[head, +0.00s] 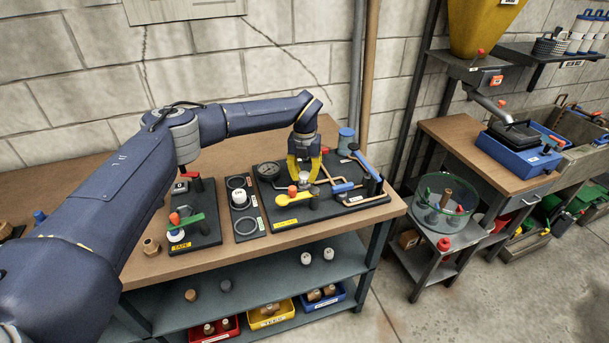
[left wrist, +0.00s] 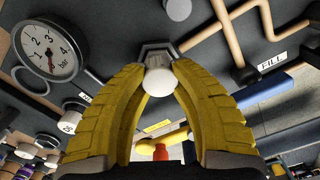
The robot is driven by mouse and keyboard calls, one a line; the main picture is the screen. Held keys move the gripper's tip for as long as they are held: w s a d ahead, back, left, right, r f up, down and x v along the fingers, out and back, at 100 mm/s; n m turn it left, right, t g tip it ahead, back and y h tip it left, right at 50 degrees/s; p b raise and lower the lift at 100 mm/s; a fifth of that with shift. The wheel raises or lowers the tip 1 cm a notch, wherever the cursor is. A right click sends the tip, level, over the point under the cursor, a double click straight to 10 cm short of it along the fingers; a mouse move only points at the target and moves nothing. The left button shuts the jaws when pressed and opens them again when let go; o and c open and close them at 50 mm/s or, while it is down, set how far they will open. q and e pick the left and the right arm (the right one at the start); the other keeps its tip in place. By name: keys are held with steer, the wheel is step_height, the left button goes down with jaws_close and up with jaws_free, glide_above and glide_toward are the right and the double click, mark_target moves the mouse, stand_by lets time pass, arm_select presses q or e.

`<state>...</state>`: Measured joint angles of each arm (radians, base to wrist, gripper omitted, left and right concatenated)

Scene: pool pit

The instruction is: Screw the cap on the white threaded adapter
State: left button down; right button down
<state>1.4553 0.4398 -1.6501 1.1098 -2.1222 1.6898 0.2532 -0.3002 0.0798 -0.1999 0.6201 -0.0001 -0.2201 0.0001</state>
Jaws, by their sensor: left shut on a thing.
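My left gripper (head: 304,172) has yellow fingers and is shut over the black piping board, above its middle. Between the fingertips is a small piece with a rounded white end (left wrist: 160,81) and a grey faceted part (left wrist: 154,52) behind it. I cannot tell which part is the cap and which is the adapter, or whether the piece touches the board. A short white fitting (head: 240,197) stands on the narrow black panel left of the gripper; its threads are too small to make out. My right gripper is not in view.
The piping board (head: 342,203) carries a pressure gauge (left wrist: 48,50), a yellow valve handle (head: 285,198) with a red knob, a blue lever (head: 364,162) and copper pipes. A black valve stand (head: 198,240) is at left. White parts (head: 306,258) lie on the shelf below.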

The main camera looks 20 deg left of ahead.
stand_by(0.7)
arm_select(q)
steer(key=c, duration=0.6)
jaws_free()
steer(key=shift+r, duration=2.95)
steer(key=shift+o, duration=0.2)
